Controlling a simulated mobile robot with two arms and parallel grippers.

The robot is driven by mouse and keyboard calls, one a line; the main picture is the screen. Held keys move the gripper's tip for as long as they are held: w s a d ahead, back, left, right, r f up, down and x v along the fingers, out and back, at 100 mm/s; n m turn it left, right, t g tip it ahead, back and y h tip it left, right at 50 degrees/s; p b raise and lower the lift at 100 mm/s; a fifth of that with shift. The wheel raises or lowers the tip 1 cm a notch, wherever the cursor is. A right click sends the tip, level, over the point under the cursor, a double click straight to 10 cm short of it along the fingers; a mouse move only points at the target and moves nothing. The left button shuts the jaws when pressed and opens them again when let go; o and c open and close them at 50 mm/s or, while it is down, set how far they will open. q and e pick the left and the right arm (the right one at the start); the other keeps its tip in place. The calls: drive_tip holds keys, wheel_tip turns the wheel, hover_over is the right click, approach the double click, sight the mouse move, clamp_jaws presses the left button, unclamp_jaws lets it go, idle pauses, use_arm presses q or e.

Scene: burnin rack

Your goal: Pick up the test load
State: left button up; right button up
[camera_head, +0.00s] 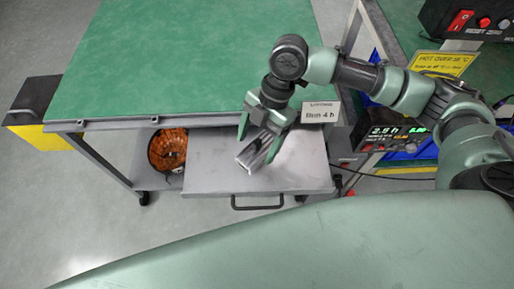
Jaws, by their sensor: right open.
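A shiny silver metal block, which looks like the test load (252,154), is on or just above a grey metal drawer or tray (215,170) that sticks out below the green tabletop. It is tilted in the picture. My right gripper (258,147) is open and points down over it, with one green finger on each side in this view. I cannot tell whether the fingers touch it. Part of the block is hidden by the gripper. My left gripper is not in view.
The green tabletop (190,60) has a raised edge just behind the gripper. A "Burn 4 h" label (320,112) stands right of it. The drawer has a black handle (257,203). A lit display box (385,135) and cables are at right. An orange round object (168,148) sits left.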

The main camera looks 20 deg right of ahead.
sight(254, 154)
drive_tip(key=shift+x, duration=1.45)
drive_tip(key=shift+w, duration=0.15)
clamp_jaws()
drive_tip(key=shift+r, duration=0.2)
